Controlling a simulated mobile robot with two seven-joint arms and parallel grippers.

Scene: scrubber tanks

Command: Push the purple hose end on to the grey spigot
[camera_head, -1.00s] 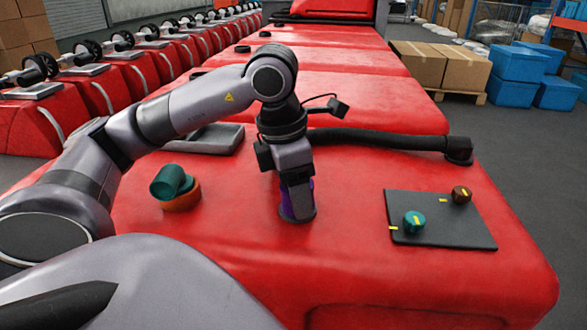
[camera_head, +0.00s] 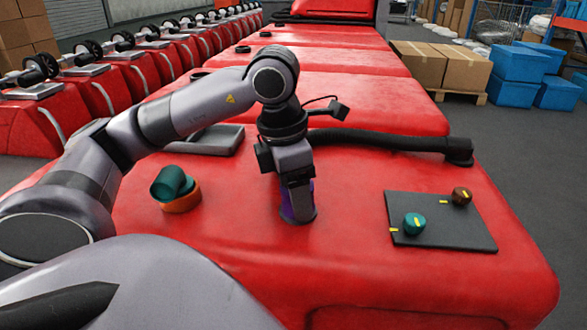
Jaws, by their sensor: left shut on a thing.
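My left gripper (camera_head: 297,190) points straight down at the middle of the red tank top. It is shut around a purple piece, the purple hose end (camera_head: 288,213), which shows only as small patches beside and below the fingers. A dark grey ring or base (camera_head: 298,220) shows right under it on the red surface. The grey spigot cannot be made out separately; the fingers and the hose end hide that spot. I cannot tell how far the hose end sits over anything. My right gripper is not in view.
A teal cap (camera_head: 172,184) leans in an orange ring (camera_head: 181,202) to the left. A black hose (camera_head: 380,140) runs behind the gripper to the right. A dark panel (camera_head: 460,228) with a teal knob (camera_head: 414,222) and a brown knob (camera_head: 462,196) lies at right. A grey tray (camera_head: 208,145) lies behind.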

